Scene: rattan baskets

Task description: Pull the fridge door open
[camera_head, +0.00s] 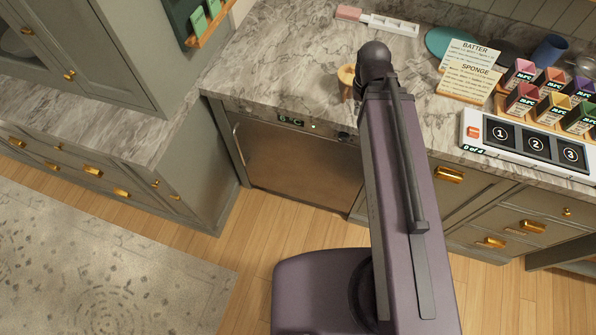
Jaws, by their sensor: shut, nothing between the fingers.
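The fridge is a low unit built in under the marble counter, with a brownish metal door (300,165). The door looks shut, flush with the cabinets around it. A small display (290,120) showing a temperature in °C sits in the strip above the door. A thin, pale, upright line, perhaps a handle, runs near the door's left edge. My purple arm reaches up the picture to the right of the door, and its dark end joint is over the counter. The arm also covers what lies right of the door.
The marble counter (270,60) overhangs the fridge. It bears a small tan object (347,80), two recipe cards, several coloured cartons and a numbered pad (530,145). Grey cabinets with brass handles stand on both sides. The wood floor (285,215) before the door is clear; a rug (90,260) lies left.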

